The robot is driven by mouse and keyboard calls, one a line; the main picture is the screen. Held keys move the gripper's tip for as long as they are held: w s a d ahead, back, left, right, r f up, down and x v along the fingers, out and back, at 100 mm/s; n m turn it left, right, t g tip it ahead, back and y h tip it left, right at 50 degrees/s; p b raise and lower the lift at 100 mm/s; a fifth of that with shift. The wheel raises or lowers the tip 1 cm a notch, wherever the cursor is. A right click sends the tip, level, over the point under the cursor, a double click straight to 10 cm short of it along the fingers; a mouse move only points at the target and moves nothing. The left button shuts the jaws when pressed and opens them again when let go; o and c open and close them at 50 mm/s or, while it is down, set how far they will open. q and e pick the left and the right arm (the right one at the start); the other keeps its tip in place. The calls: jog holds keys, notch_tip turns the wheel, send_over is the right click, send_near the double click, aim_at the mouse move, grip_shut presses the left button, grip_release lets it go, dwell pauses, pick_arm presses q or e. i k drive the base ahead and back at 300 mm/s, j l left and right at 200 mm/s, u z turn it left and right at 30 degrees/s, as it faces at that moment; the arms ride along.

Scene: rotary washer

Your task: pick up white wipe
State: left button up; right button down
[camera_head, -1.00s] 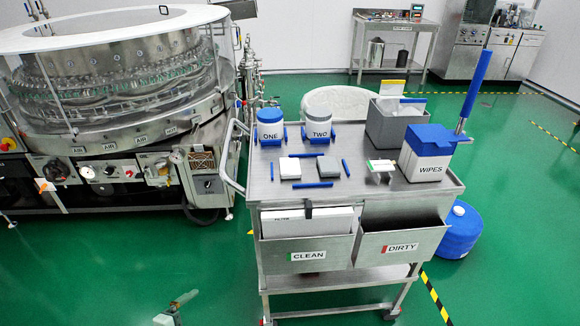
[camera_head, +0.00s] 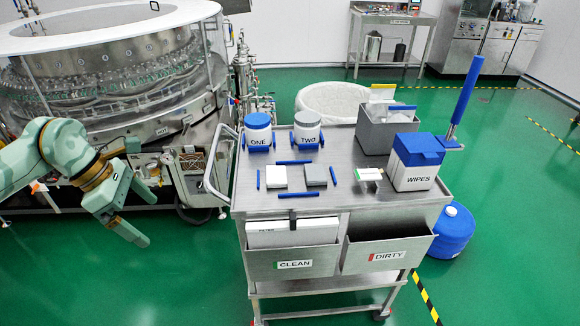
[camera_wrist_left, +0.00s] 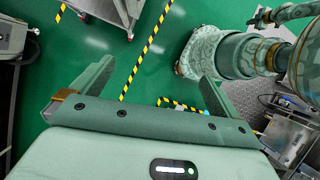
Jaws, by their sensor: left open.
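A flat white square, which looks like the white wipe (camera_head: 277,177), lies on top of the steel cart (camera_head: 345,203). It lies next to a grey square (camera_head: 315,175), with blue bars around the pair. A white box with a blue lid marked WIPES (camera_head: 416,163) stands at the cart's right. My left gripper (camera_head: 143,216) is open and empty, left of the cart and apart from it, above the green floor. Its two spread fingers also show in the left wrist view (camera_wrist_left: 155,72), with only floor between them.
A grey bin (camera_head: 385,130) stands behind the WIPES box. CLEAN (camera_head: 293,262) and DIRTY (camera_head: 387,257) bins hang in front. The rotary washer (camera_head: 110,95) is at left. Floor between is clear.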

aim_at(277, 176)
jog(key=i+l+z, duration=0.1)
jog(key=i+l, duration=0.25)
jog(key=i+l+z, duration=0.15)
jog(key=i+l, duration=0.2)
jog(key=i, duration=0.2)
